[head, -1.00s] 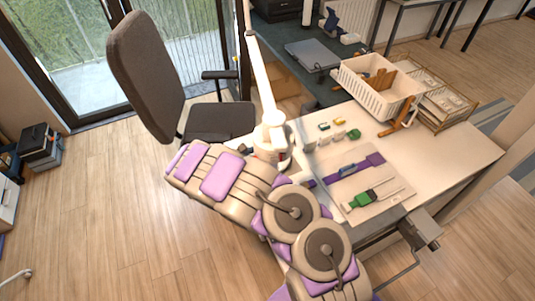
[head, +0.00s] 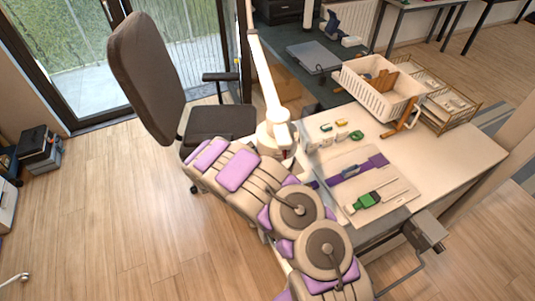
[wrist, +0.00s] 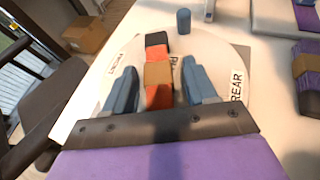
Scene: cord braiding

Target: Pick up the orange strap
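The orange strap (wrist: 158,96) lies on a pale round disc in the wrist view, with a tan band (wrist: 158,73) around its middle and a dark far end (wrist: 156,40). My gripper (wrist: 158,88) is open, its blue-grey fingers on either side of the strap with visible gaps. I cannot tell how far the fingers are above the disc. The strap's near end is hidden behind the gripper's dark palm. In the head view, my arm hides the gripper, and I cannot make out the orange strap.
The pale disc (wrist: 237,60) carries printed labels, one reading REAR. A blue peg (wrist: 183,21) stands near its far edge. A purple strap (wrist: 308,92) with a tan band lies at right. The table also holds a white basket (head: 372,95) and a green tool (head: 366,201). A chair (head: 150,75) stands left.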

